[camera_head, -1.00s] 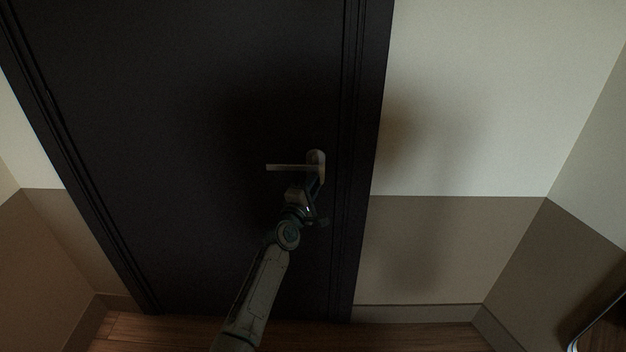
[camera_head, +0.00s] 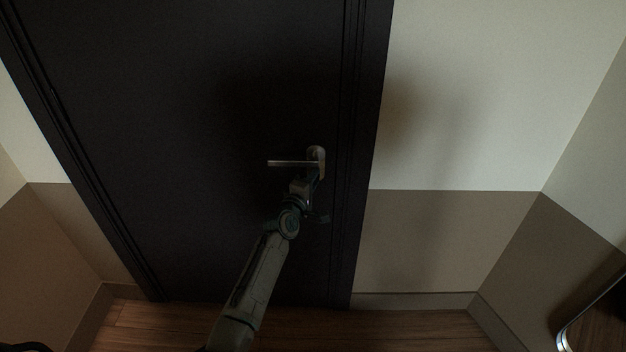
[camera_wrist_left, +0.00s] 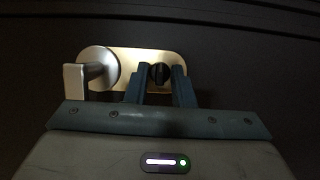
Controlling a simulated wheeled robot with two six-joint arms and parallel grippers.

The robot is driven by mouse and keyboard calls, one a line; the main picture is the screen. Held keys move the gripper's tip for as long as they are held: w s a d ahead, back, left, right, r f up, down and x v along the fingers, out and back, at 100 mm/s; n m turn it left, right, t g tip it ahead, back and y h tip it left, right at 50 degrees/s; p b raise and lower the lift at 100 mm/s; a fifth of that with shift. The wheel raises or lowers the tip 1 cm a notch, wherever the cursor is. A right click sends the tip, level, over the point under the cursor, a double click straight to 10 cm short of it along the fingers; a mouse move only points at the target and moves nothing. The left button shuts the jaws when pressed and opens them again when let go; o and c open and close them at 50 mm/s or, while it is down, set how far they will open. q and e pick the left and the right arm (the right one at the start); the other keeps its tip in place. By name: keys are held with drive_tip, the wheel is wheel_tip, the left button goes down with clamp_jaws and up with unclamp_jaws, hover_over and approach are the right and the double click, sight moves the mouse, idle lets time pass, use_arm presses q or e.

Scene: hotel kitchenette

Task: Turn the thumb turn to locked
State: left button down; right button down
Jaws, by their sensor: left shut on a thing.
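The thumb turn (camera_wrist_left: 159,74) is a small dark knob on the brass-coloured lock plate (camera_wrist_left: 128,56), seen in the left wrist view. My left gripper (camera_wrist_left: 160,78) is shut on it, one finger on each side. In the head view my left gripper (camera_head: 314,182) reaches the lower part of the plate, and the thumb turn is hidden there. The lever handle (camera_head: 292,163) points left above the gripper; it also shows at the left in the wrist view (camera_wrist_left: 76,80). My right gripper is not in view.
The dark door (camera_head: 200,110) stands closed in its frame. A two-tone wall (camera_head: 440,235) is to the right, with wooden floor (camera_head: 400,330) below. A dark, rounded object with a light rim (camera_head: 598,325) is at the lower right edge.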

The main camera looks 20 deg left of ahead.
use_arm(q)
drive_tip(key=c, duration=1.3)
unclamp_jaws()
drive_tip(key=shift+o, duration=0.2)
drive_tip(key=s+a+p, duration=0.1)
drive_tip(key=s, duration=0.9)
drive_tip(key=shift+s, duration=0.4)
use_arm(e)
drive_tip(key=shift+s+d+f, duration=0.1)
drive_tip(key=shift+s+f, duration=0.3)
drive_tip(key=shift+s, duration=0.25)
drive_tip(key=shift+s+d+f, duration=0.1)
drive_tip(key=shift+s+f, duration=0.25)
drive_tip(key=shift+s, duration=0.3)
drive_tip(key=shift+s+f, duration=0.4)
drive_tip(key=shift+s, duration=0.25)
use_arm(q)
drive_tip(key=shift+a, duration=0.1)
